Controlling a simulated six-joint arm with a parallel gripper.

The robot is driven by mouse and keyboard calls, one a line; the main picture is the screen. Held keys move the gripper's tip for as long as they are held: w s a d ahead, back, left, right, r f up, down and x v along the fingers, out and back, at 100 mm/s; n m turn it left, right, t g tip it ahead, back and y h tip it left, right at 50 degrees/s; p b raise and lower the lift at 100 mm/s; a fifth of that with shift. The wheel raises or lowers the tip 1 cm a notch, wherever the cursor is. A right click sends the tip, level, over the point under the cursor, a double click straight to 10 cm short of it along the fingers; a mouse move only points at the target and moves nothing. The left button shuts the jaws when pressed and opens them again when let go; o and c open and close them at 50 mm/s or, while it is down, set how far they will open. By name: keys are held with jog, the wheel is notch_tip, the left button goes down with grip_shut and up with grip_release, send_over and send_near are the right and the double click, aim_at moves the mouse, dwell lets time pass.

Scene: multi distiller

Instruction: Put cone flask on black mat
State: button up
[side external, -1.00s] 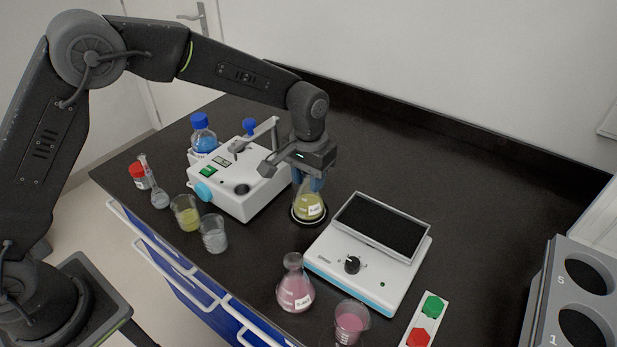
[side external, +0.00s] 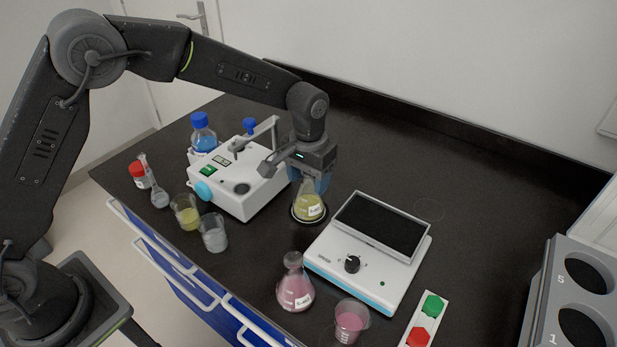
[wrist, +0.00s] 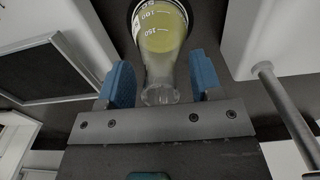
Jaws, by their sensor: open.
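A cone flask with yellow liquid (side external: 309,207) stands upright on a small round black mat (side external: 296,219) between the two white devices. In the wrist view the flask (wrist: 160,45) points its neck toward my gripper (wrist: 162,85). The blue fingers are apart on either side of the neck, with gaps between, so the flask is not gripped. In the side view my gripper (side external: 309,182) is right above the flask, around its top. A second cone flask with pink liquid (side external: 295,289) stands near the front edge of the bench.
A white device with a lever (side external: 238,182) is close on the left, and a white device with a dark plate (side external: 345,262) close on the right. Beakers (side external: 213,236), a blue-capped bottle (side external: 203,137) and a red and green button box (side external: 426,318) stand around. The back right bench is clear.

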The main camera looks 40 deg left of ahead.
jog(key=s+a+r+t, duration=0.1)
jog(key=s+a+r, duration=0.1)
jog(key=r, duration=0.7)
jog(key=s+a+r, duration=0.2)
jog(key=s+r, duration=0.1)
jog(key=r, duration=0.5)
jog(key=s+a+t, duration=0.2)
jog(key=s+a, duration=0.2)
jog(key=s, duration=0.7)
jog(key=s+a+t, duration=0.2)
jog(key=s+a, duration=0.2)
jog(key=s, duration=0.7)
jog(key=shift+a+t, duration=0.3)
jog(key=shift+a, duration=0.1)
